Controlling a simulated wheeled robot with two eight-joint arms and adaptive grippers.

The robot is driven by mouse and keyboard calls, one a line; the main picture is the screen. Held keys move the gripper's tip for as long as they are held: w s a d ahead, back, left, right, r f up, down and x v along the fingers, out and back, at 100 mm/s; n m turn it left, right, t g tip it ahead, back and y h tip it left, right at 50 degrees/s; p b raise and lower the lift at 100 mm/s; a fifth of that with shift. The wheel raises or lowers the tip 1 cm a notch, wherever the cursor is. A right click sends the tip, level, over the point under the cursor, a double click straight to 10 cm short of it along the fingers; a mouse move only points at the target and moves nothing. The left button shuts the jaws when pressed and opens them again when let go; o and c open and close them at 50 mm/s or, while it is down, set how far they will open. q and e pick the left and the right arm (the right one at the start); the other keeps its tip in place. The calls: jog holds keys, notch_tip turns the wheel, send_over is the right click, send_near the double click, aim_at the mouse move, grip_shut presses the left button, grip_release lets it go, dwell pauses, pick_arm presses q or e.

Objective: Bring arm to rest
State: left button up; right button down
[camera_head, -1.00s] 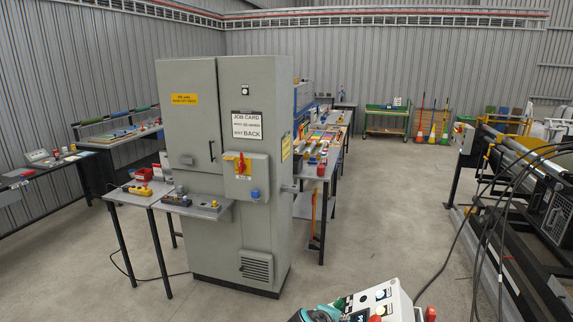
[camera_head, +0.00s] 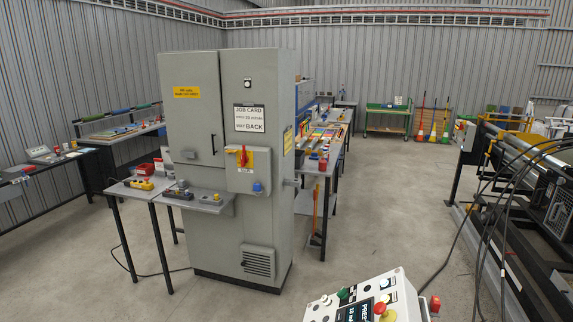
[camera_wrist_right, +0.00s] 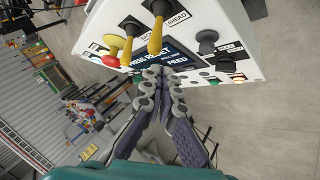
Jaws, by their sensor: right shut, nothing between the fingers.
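My right gripper (camera_wrist_right: 163,78) shows in the right wrist view, its two fingers together with nothing between them. The fingertips lie in front of the control box (camera_wrist_right: 228,25), over its dark display (camera_wrist_right: 186,58); I cannot tell whether they touch it. The wrist view shows the box with yellow levers, a red knob (camera_wrist_right: 110,60) and black knobs. In the head view the control box (camera_head: 398,285) stands at the bottom, its buttons and display clear of any arm. Neither gripper shows in the head view.
A tall grey cabinet (camera_head: 250,120) with small side shelves stands left of centre. A machine with hanging black cables (camera_head: 490,215) is at the right. Work tables and a green cart (camera_head: 387,118) are further back. Open concrete floor (camera_head: 400,190) lies between.

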jog(key=s+a+f+m+y+b, duration=0.1)
jog(key=s+f+m+y+b, duration=0.2)
jog(key=s, duration=1)
jog(key=f+m+b, duration=0.1)
jog(key=m, duration=0.2)
jog(key=shift+s+a+f, duration=0.2)
jog(key=shift+s+f, duration=0.2)
